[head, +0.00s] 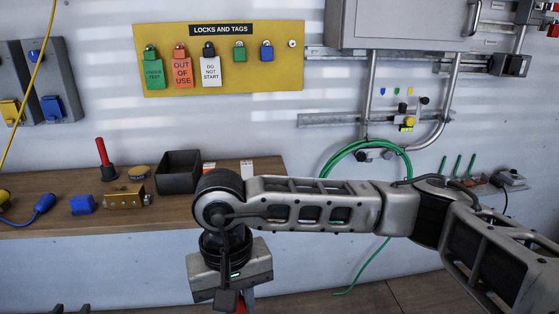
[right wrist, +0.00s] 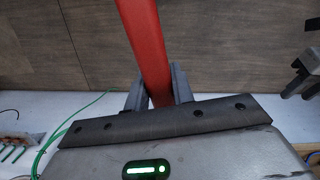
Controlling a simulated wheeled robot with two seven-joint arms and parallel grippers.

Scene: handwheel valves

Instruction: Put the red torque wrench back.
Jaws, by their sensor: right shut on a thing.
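The red torque wrench (right wrist: 147,45) shows in the right wrist view as a long red bar between the fingers of my right gripper (right wrist: 160,88). My right gripper is shut on it. In the head view my right gripper (head: 233,292) hangs in front of the bench edge, pointing down, and only a small red piece of the wrench (head: 241,308) shows below it. The rest of the wrench is out of the picture. Two dark fingertips of my left gripper (head: 71,309) show apart at the bottom left edge; it also shows in the right wrist view (right wrist: 301,75).
On the wooden bench (head: 30,185) stand an upright red handle in a black base (head: 104,158), a black open bin (head: 178,172), a brass block (head: 124,197) and a blue block (head: 83,204). A yellow lock board (head: 220,85) hangs above. A green hose (head: 325,170) hangs right.

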